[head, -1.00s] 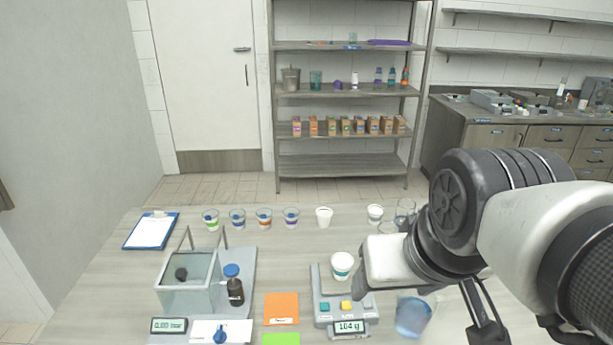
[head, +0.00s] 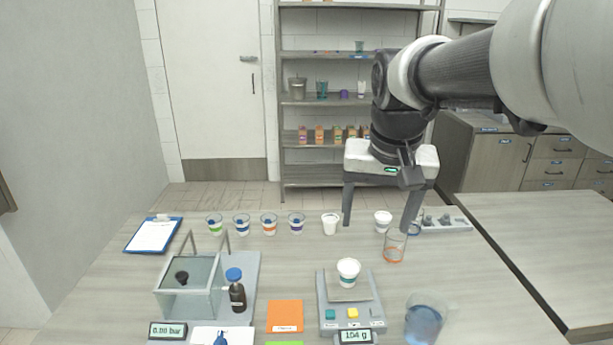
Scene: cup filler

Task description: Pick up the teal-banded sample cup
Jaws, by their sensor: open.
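The teal-banded sample cup (head: 348,267), white with a teal stripe, stands upright on the pan of the digital scale (head: 343,310), whose display reads 104 g. My gripper (head: 377,228) points down with its two fingers wide apart and nothing held between them. In the picture it is above and slightly right of the teal-banded cup, apart from it. A white cup (head: 383,222) shows between the fingers; I cannot tell how near it is to them in depth.
Several banded cups (head: 241,224) and another white cup (head: 330,223) line the back. An orange-marked clear beaker (head: 395,247) stands near the right finger. A blue-filled beaker (head: 423,320) is right of the scale. A clear chamber (head: 188,287) and dark bottle (head: 236,292) stand left.

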